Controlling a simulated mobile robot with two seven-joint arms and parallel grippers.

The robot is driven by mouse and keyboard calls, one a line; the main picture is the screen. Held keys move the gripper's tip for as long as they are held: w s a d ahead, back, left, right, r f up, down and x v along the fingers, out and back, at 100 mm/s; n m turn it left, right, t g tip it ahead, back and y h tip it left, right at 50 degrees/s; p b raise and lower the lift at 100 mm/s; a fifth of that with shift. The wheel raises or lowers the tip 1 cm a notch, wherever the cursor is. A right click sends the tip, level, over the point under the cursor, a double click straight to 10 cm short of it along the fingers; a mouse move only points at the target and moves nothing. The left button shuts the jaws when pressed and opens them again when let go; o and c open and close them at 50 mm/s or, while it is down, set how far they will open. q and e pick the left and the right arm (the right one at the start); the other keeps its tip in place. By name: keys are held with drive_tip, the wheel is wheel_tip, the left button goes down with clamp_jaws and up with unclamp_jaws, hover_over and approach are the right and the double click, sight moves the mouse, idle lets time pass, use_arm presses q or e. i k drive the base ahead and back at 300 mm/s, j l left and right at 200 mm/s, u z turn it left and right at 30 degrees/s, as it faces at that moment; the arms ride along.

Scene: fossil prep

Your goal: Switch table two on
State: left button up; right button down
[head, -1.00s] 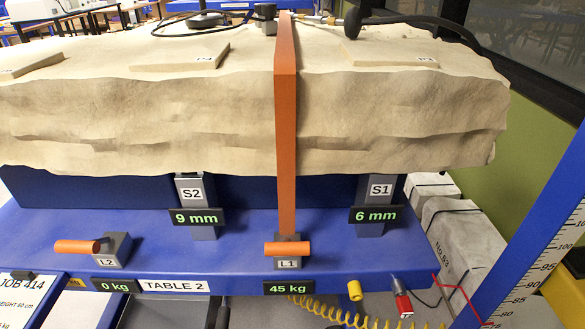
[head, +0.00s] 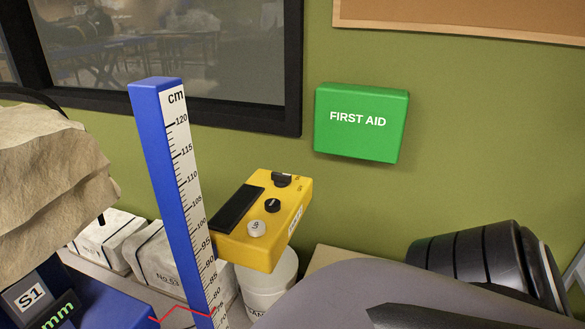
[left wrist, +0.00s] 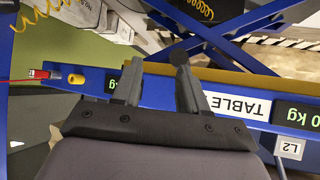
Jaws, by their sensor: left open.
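A yellow control box (head: 285,225) stands behind the blue measuring post in the head view. Its top carries a dark panel (head: 238,208), a black switch (head: 282,180) with tiny markings, a black knob (head: 272,205) and a pale round knob (head: 256,228). The switch's setting is too small to tell. Part of blue table two (head: 105,305) shows at the lower left, and its name label (left wrist: 240,105) shows in the left wrist view. My left gripper (left wrist: 158,62) is open and empty, with its fingers over the table's front edge. My right gripper is not in view.
The blue post (head: 158,170) with a cm scale stands left of the box. Stone blocks (head: 165,255) and a white bucket (head: 268,285) are low behind. A green first aid box (head: 360,122) hangs on the wall. My grey arm fills the lower right.

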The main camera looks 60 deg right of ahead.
sight(280, 180)
drive_tip(key=z, duration=1.65)
